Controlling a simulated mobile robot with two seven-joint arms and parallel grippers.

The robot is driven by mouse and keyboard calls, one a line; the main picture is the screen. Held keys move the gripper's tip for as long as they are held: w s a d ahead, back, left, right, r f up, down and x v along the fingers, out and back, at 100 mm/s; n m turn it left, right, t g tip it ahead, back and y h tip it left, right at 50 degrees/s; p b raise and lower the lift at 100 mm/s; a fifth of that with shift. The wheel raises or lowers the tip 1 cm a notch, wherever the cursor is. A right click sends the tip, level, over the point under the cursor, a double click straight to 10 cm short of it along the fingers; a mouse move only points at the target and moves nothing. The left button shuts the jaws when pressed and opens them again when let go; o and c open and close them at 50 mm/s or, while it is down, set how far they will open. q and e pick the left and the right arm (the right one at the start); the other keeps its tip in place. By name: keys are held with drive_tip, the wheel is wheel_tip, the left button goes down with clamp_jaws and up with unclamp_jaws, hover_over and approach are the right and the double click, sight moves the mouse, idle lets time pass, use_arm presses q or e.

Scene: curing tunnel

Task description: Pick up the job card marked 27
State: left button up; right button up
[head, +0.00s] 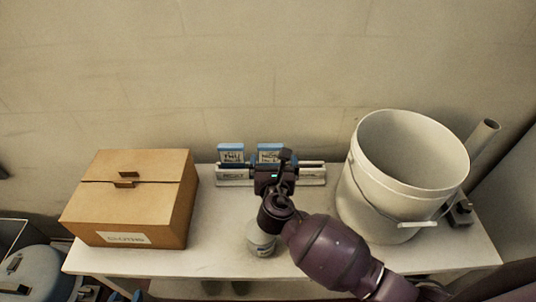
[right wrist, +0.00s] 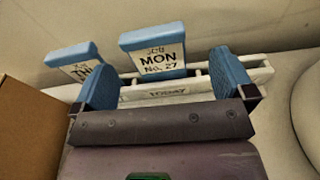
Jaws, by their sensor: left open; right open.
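The job card marked MON No. 27 (right wrist: 157,60), white with a blue top and edge, stands in a pale rack (right wrist: 255,75) labelled TODAY. In the head view the card (head: 268,153) is partly hidden by my right gripper (head: 272,166). That gripper is open and empty, its two blue fingers (right wrist: 166,84) left and right of the card's line, with the card beyond them. A second card (right wrist: 78,66), apparently THU, stands to the left in the rack, also in the head view (head: 231,154). My left gripper (head: 125,296) shows only blue tips at the bottom edge, apart from the cards.
A cardboard box (head: 130,195) stands left on the white table (head: 210,258). A large white bucket (head: 385,190) stands right of the rack. A pale jar (head: 260,240) is partly hidden beneath my right arm. Bare table lies between box and jar.

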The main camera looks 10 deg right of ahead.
sight(270, 151)
drive_tip(key=shift+w, duration=0.15)
drive_tip(key=shift+w+f, duration=0.1)
drive_tip(key=shift+w, duration=0.25)
drive_tip(key=shift+a+b+x, duration=0.15)
drive_tip(key=shift+b+x, duration=0.1)
drive_tip(key=shift+x, duration=1.45)
drive_tip(key=shift+a+b+x, duration=0.2)
drive_tip(key=shift+x, duration=1.45)
use_arm(q)
drive_tip(key=shift+s+f, duration=0.2)
drive_tip(key=shift+f, duration=0.5)
use_arm(e)
drive_tip(key=shift+c, duration=0.5)
drive_tip(key=c, duration=0.7)
use_arm(q)
drive_tip(key=shift+s+f, duration=0.15)
drive_tip(key=shift+s, duration=0.15)
use_arm(e)
drive_tip(key=shift+c, duration=0.2)
